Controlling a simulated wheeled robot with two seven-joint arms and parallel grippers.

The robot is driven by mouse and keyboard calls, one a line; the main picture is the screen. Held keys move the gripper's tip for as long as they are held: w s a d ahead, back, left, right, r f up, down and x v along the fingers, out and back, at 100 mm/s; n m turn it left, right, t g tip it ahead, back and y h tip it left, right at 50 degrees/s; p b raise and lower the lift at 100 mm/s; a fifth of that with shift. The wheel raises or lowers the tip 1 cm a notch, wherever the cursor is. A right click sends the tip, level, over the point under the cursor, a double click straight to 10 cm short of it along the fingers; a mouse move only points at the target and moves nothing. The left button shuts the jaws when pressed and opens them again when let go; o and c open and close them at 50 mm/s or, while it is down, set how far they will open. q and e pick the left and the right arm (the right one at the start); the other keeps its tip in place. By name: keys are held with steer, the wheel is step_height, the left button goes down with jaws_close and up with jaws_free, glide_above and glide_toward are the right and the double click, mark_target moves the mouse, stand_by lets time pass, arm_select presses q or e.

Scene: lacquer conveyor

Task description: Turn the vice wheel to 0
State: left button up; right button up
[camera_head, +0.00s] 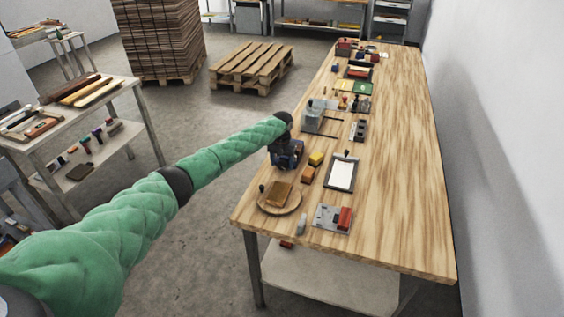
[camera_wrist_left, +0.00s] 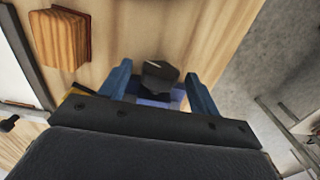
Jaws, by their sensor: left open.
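My left arm reaches in from the left to the near left edge of the wooden table. My left gripper (camera_head: 287,160) points down there over a small dark and blue item. In the left wrist view its two blue fingers (camera_wrist_left: 160,83) stand apart. Between them is a dark, many-sided knob or wheel (camera_wrist_left: 158,74) with a pale mark on its top. A bluish part (camera_wrist_left: 160,102) shows behind it. I cannot tell whether the fingers touch the knob. Any numbers on it are not readable. The gripper body hides the rest. My right gripper is not in view.
A wooden block (camera_wrist_left: 60,38) on a reddish base stands beside the gripper. On the table (camera_head: 395,200) are a yellow block (camera_head: 316,158), a clipboard (camera_head: 342,173), a round board (camera_head: 270,203) and a grey plate with a red part (camera_head: 333,218). The table's right side is clear.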

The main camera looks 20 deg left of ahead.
arm_select(q)
steer(key=c, duration=0.9)
steer(key=shift+c, duration=0.3)
